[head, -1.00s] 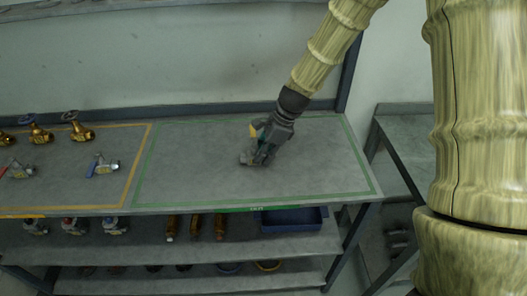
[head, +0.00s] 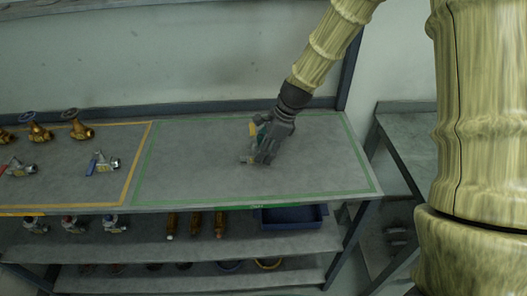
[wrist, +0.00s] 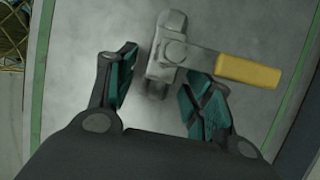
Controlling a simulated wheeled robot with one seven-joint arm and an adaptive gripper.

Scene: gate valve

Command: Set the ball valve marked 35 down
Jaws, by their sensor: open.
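A grey metal ball valve with a yellow lever handle (wrist: 167,52) lies on the table top, inside the green outlined area (head: 168,187). It shows only partly in the head view (head: 248,156), beside and behind my gripper. My gripper (wrist: 160,88) is open, its two teal-padded fingers spread on either side of the lower end of the valve body. The yellow handle points right, past the right finger. The fingers appear apart from the valve body, though contact near the handle is hard to tell. No mark 35 is readable.
A yellow outlined area to the left holds a blue-handled valve (head: 103,163), a red-handled valve (head: 17,168) and several brass gate valves (head: 78,127). The shelf below holds more valves and a blue bin (head: 290,218). The green area around the valve is clear.

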